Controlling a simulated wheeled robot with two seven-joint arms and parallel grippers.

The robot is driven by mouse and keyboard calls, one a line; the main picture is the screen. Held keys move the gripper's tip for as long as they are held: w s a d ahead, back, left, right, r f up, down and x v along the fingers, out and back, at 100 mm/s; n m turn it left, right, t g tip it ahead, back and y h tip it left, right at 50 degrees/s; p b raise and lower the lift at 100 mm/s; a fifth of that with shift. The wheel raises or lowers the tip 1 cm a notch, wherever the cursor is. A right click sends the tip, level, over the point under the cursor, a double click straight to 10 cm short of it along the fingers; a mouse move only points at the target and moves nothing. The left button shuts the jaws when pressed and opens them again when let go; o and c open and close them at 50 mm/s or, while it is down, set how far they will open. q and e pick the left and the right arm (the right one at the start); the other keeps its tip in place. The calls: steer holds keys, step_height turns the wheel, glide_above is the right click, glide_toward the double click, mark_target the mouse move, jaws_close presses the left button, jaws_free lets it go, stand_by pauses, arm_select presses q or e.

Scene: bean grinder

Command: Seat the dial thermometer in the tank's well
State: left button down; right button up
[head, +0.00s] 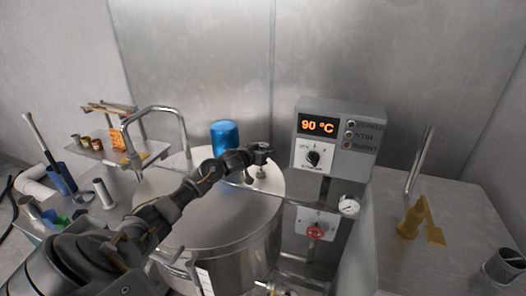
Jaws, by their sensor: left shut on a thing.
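The large steel tank (220,222) stands in the middle with its round lid on top. My left arm reaches across the lid from the lower left. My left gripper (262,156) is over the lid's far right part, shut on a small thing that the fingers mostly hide. It seems to be the dial thermometer, but its face cannot be made out. A short pale piece (261,172) shows just below the fingers. I cannot tell whether it is a stem or the well, or whether they touch. My right gripper is not in view.
A control box (340,140) reading 90 °C stands right of the gripper. Below it are a round white gauge (348,206) and a red handwheel (315,233). A blue cylinder (225,134) and a bent pipe (154,110) stand behind the arm.

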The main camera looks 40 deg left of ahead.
arm_select(q)
steer(key=c, duration=1)
jaws_free()
steer(key=shift+f, duration=0.2)
steer(key=shift+c, duration=0.2)
steer(key=o, duration=0.4)
steer(key=shift+s+d+r, duration=0.1)
steer(key=shift+s+r, duration=0.05)
steer(key=shift+r, duration=0.05)
steer(key=shift+o, duration=0.2)
steer(key=shift+s, duration=0.4)
steer(key=b+v, duration=0.2)
steer(key=v, duration=0.8)
steer(key=shift+b, duration=0.3)
